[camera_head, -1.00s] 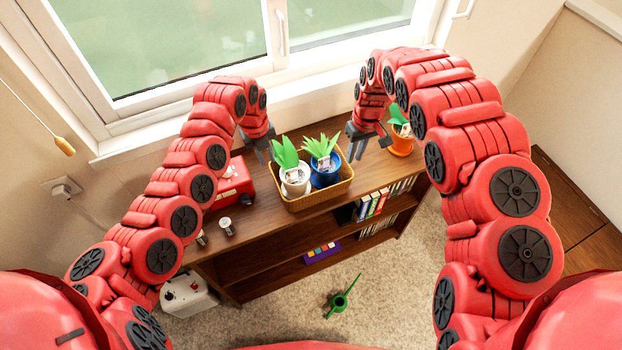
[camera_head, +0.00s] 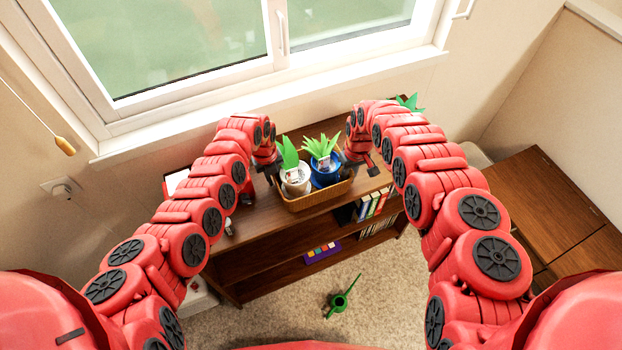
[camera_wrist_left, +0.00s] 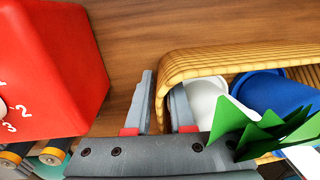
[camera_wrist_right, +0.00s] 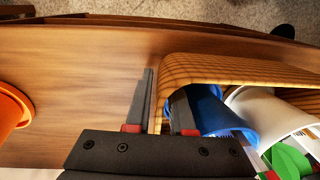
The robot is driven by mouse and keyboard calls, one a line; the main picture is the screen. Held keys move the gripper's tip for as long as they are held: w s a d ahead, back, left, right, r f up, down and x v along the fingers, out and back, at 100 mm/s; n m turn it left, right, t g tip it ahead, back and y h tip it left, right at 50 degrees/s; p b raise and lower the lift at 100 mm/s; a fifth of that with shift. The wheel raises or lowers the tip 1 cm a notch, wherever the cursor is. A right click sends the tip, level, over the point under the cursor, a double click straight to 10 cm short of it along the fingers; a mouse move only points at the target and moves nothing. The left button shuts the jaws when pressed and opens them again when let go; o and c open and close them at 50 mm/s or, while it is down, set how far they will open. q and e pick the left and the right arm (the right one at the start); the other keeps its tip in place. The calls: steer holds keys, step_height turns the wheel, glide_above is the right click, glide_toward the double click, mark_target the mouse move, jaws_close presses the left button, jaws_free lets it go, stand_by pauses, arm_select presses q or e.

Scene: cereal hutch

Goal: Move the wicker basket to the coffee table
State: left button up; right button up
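The wicker basket (camera_head: 318,198) stands upright on top of the wooden shelf unit, holding a white pot (camera_head: 296,183) and a blue pot (camera_head: 325,174) with green plants. My left gripper (camera_head: 268,168) is at its left end; in the left wrist view its open fingers (camera_wrist_left: 162,100) straddle the basket's end wall (camera_wrist_left: 230,57), one outside and one inside. My right gripper (camera_head: 370,165) is at the right end; in the right wrist view its open fingers (camera_wrist_right: 160,102) straddle that end wall (camera_wrist_right: 230,70) likewise. I cannot identify a coffee table.
A red box-shaped object (camera_wrist_left: 50,70) stands left of the basket, with small cylinders (camera_wrist_left: 52,152) near it. An orange pot (camera_wrist_right: 10,108) stands on the other side. Binders (camera_head: 370,205) fill part of the shelf (camera_head: 255,222). A green watering can (camera_head: 340,303) is on the carpet.

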arm_select(q)
jaws_close()
arm_select(e)
jaws_close()
stand_by(1.1)
